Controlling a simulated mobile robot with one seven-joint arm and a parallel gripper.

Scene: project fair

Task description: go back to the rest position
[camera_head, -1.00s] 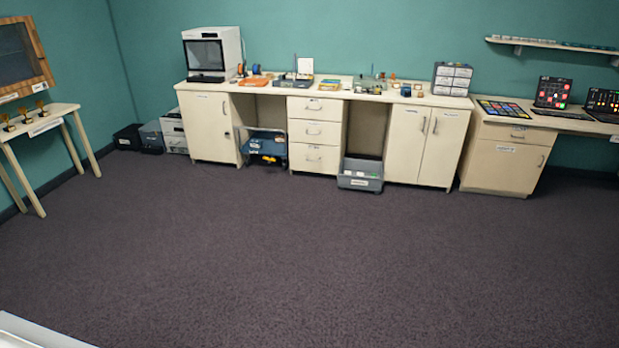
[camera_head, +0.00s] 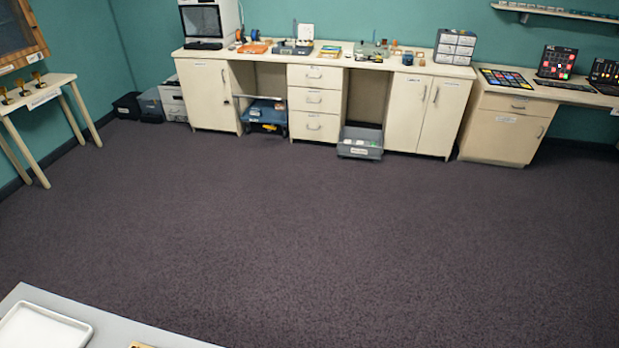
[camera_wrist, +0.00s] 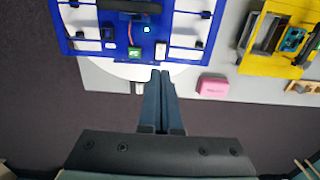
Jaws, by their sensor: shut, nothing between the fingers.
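My gripper (camera_wrist: 160,76) shows in the wrist view with its two dark fingers together and nothing between them. It points toward the edge of a grey table (camera_wrist: 240,90). A blue frame (camera_wrist: 75,45) with white panels and small electronic parts lies beyond the fingertips. I cannot tell whether the fingertips touch anything. In the head view neither my gripper nor my arm is seen.
A yellow frame (camera_wrist: 262,35) and a pink block (camera_wrist: 212,86) are right of the fingers. A white tray (camera_head: 84,333) sits on the near table at lower left. Open carpet (camera_head: 330,230) reaches to the cabinets (camera_head: 315,100) along the back wall.

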